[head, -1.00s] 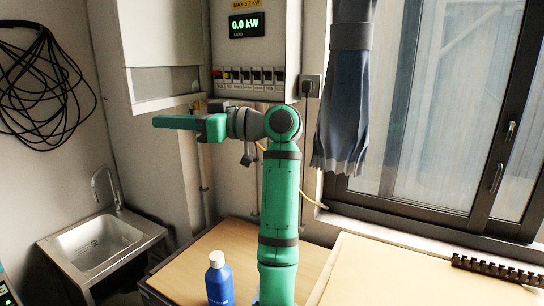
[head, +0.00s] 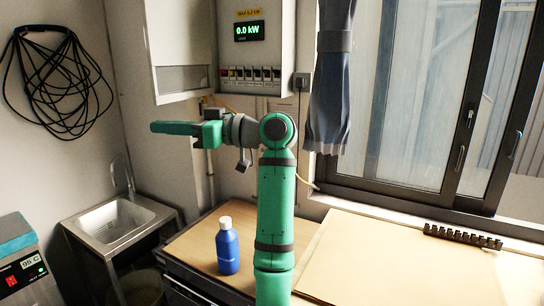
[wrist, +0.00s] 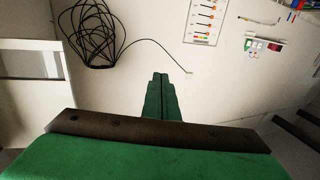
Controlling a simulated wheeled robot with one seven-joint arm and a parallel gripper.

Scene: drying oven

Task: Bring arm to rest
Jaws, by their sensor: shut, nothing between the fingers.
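My gripper (head: 153,127) is at the end of my raised green arm and points to the left in the head view. Its green fingers are together with nothing between them. In the wrist view the shut fingers (wrist: 160,97) point at a pale wall with a black cable coil. The gripper is in the air, above and behind the wooden bench top, and touches nothing that I can see.
A blue bottle (head: 228,247) with a white cap stands on the bench (head: 192,247) left of my arm. A black cable coil (head: 62,85) hangs on the wall. A curtain (head: 330,90) hangs right of my arm.

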